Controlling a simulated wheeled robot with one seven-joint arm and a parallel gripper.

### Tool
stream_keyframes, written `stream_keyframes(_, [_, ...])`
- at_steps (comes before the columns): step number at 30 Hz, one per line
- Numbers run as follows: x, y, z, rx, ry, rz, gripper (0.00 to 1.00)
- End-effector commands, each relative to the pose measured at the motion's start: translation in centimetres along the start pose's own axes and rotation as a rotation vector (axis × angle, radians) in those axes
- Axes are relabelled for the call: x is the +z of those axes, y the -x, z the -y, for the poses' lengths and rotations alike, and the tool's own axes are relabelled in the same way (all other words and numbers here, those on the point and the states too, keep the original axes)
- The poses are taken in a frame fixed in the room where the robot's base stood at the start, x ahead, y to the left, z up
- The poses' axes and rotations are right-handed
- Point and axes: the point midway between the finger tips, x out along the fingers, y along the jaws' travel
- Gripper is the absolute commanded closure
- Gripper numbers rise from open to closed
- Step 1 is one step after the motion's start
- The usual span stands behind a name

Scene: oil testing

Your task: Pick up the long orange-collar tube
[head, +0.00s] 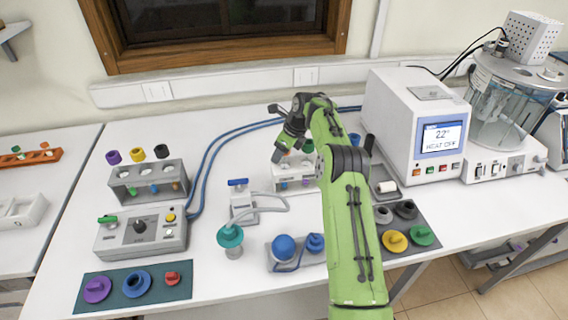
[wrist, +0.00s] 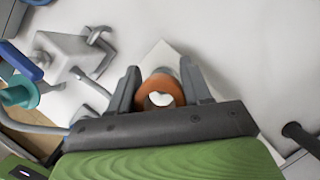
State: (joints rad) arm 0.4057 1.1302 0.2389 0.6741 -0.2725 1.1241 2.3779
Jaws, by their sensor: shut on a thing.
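In the wrist view the orange collar (wrist: 161,79) of a tube sits between the two fingers of my gripper (wrist: 160,88), which are shut on it. I look down into the collar's open, pale middle; the tube's length below is hidden. In the head view my gripper (head: 283,153) is above the back left of a small white rack (head: 300,178). The tube is too small there to tell whether it is clear of the rack. A white block-like surface (wrist: 160,56) shows behind the collar in the wrist view.
A grey box with a blue handle (head: 240,203) and a teal funnel-like piece (head: 230,237) stand left of the rack. A heater unit (head: 410,125) stands to the right, a grey rack (head: 148,184) to the left.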

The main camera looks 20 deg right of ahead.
Motion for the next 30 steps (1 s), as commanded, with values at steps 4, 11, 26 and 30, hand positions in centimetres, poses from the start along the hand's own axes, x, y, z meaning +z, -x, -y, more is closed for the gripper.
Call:
stream_keyframes(4, [0.1, 0.1, 0.0, -0.001, 0.0, 0.0, 0.98])
stream_keyframes(11, [1.2, 2.7, 0.1, -0.003, 0.002, 0.003, 0.98])
stream_keyframes(26, [5.1, 12.1, 0.0, -0.001, 0.0, 0.003, 0.98])
stream_keyframes(30, [2.8, 11.4, 0.1, -0.001, -0.002, 0.002, 0.98])
